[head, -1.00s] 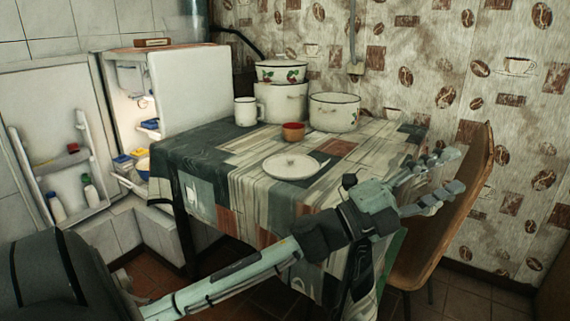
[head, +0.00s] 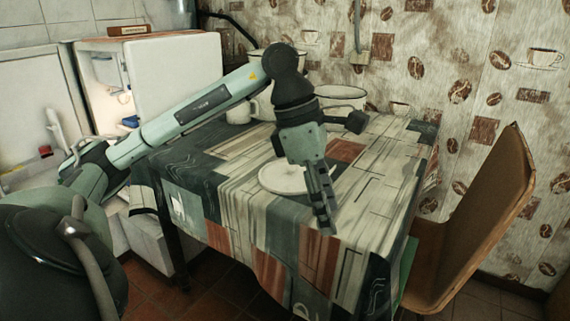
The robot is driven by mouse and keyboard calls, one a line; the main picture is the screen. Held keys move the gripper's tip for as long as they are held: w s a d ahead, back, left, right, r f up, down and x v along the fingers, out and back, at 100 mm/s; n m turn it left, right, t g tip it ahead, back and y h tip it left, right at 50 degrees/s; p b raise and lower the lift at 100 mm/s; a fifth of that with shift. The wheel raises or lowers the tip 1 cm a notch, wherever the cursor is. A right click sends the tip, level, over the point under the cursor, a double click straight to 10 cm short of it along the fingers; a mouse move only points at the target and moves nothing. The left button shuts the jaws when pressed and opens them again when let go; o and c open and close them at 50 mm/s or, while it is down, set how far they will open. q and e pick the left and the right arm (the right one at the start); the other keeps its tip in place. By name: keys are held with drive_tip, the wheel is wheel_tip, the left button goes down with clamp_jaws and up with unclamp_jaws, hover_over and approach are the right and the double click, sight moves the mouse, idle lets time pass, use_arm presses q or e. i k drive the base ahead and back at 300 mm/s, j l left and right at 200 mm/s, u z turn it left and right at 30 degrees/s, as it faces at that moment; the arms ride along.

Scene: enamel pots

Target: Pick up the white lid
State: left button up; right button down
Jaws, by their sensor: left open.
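The white lid (head: 276,179) lies flat on the patterned cloth of the table, near the middle of the head view. My left gripper (head: 326,222) hangs over the table with its fingers pointing down, at the lid's right side. It hides the lid's right part. The gripper is open and holds nothing. I cannot tell how high the fingertips are above the cloth. My right gripper is not in view.
A white mug (head: 239,113) and white enamel pots, one at the back right (head: 343,99), stand behind my left arm, which partly hides them. A wooden chair (head: 478,225) stands at the table's right. The cloth-covered table (head: 240,205) is bare in front of the lid.

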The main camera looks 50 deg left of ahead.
sight(279, 176)
drive_tip(key=i+j, duration=0.1)
drive_tip(key=j, duration=0.2)
drive_tip(key=i+j, duration=0.15)
drive_tip(key=j, duration=0.15)
drive_tip(key=i+j, duration=0.1)
drive_tip(key=j, duration=0.25)
drive_tip(key=i+j, duration=0.15)
drive_tip(key=j, duration=0.15)
